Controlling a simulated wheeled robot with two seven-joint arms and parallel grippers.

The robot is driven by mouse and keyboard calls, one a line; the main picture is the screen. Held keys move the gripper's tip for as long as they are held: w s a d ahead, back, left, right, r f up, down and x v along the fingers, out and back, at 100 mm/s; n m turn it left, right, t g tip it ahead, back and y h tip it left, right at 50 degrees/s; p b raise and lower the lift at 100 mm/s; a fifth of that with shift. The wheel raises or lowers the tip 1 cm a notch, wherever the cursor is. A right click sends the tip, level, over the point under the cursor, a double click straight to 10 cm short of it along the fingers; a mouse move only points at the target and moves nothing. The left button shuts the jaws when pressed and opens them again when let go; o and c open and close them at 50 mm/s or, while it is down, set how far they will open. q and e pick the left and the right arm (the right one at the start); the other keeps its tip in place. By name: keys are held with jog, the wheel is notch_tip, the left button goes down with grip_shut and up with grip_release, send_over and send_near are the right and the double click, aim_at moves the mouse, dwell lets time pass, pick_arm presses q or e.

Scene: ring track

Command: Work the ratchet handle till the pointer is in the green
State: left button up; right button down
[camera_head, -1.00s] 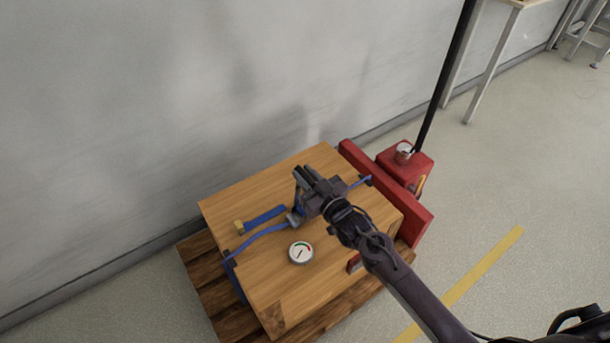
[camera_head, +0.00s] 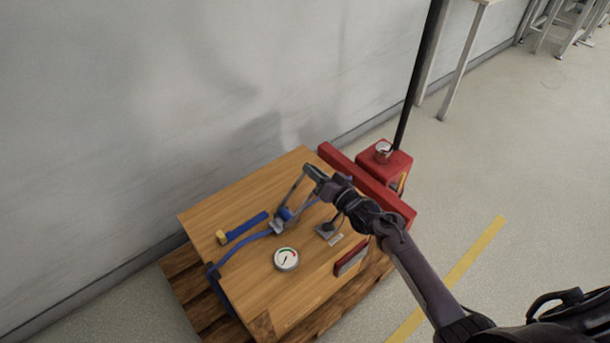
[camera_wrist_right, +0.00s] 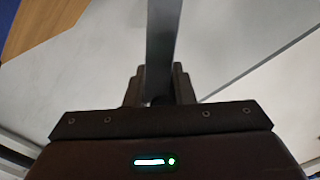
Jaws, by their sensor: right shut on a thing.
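The ratchet (camera_head: 279,226) sits on the blue strap (camera_head: 240,250) across a wooden crate. Its grey metal handle (camera_head: 292,194) stands up from the body, leaning to the upper right. My right gripper (camera_head: 312,172) is shut on the handle's far end, above the crate top. In the right wrist view the grey handle bar (camera_wrist_right: 160,45) runs between the fingers (camera_wrist_right: 160,90). The round white gauge (camera_head: 286,259) lies on the crate in front of the ratchet. Its dark pointer seems to point to the lower left, away from the green arc. My left gripper is out of view.
The wooden crate (camera_head: 215,200) rests on a brown pallet (camera_head: 183,285) beside the wall. A red pallet jack (camera_head: 385,170) with a tall black handle stands behind. A blue strip with a yellow end (camera_head: 222,238) lies on the crate. Open floor is at the right.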

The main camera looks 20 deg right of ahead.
jog(key=d+f+m+b, duration=0.1)
jog(key=f+m, duration=0.1)
jog(key=w+d+f+m+b, duration=0.1)
jog(key=f, duration=0.1)
jog(key=d+f+m+b, duration=0.1)
jog(key=f+m+b, duration=0.1)
jog(key=shift+w+d+f+m, duration=0.25)
jog(key=shift+d+f+m, duration=0.05)
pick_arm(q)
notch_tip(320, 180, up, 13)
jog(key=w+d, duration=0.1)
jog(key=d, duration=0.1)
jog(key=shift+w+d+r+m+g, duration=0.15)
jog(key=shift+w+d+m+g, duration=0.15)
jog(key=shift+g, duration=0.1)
pick_arm(e)
jog(key=shift+f, duration=0.15)
jog(key=c, duration=1.3)
grip_release()
jog(key=shift+d, duration=0.1)
jog(key=shift+s+d, duration=0.15)
jog(key=shift+s, duration=0.2)
pick_arm(q)
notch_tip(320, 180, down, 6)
jog(key=p, duration=0.2)
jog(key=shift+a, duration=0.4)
pick_arm(e)
jog(key=v, duration=0.7)
